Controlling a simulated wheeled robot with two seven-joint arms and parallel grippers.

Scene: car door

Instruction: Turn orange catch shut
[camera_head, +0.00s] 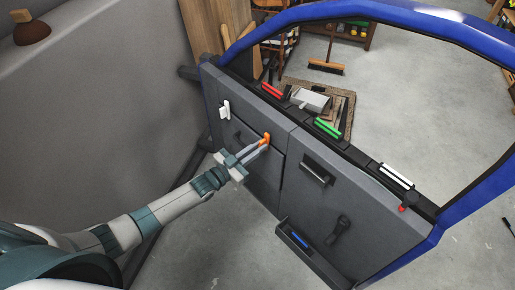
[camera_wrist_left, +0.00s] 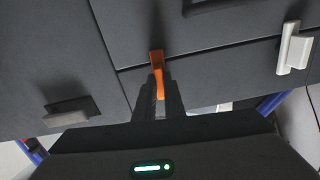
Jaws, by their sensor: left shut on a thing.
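The orange catch (camera_head: 266,138) sits on the grey car door panel (camera_head: 345,200), at the seam between its panels. It also shows in the left wrist view (camera_wrist_left: 157,62), where it stands between my fingertips, upright in that picture. My left gripper (camera_head: 258,149) reaches in from the left and is shut on the orange catch. In the wrist view the fingers (camera_wrist_left: 159,98) hide part of the catch's lower end. My right gripper is not in view.
A white catch (camera_head: 224,109) is on the panel left of the orange one. A dark handle (camera_head: 317,172) and a dark crank (camera_head: 338,230) are to the right. A door pocket (camera_head: 310,258) with a blue item juts out below. Red, green and white pieces lie along the door's top ledge.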

